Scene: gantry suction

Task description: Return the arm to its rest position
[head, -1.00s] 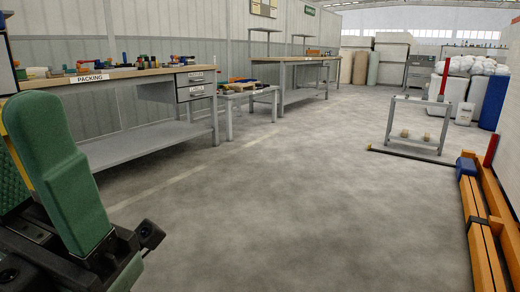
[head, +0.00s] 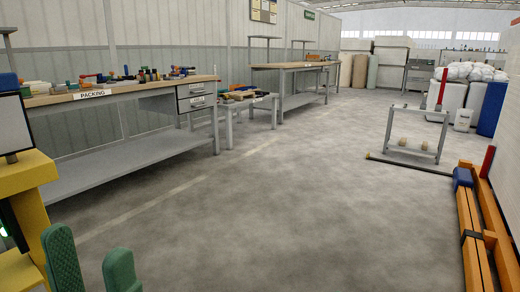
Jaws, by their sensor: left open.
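My left gripper (head: 89,242) is at the bottom left of the head view. Its two green padded fingers point up and stand apart, with bare floor showing between them. It is open and holds nothing. The lower part of the gripper and its arm are cut off by the bottom edge of the picture. My right gripper is not in view.
A yellow structure (head: 30,215) with a dark-framed panel (head: 12,125) stands close at the left. Behind it is a packing bench (head: 140,82) with several small items. Orange beams (head: 470,235) lie along the right. The middle floor is clear.

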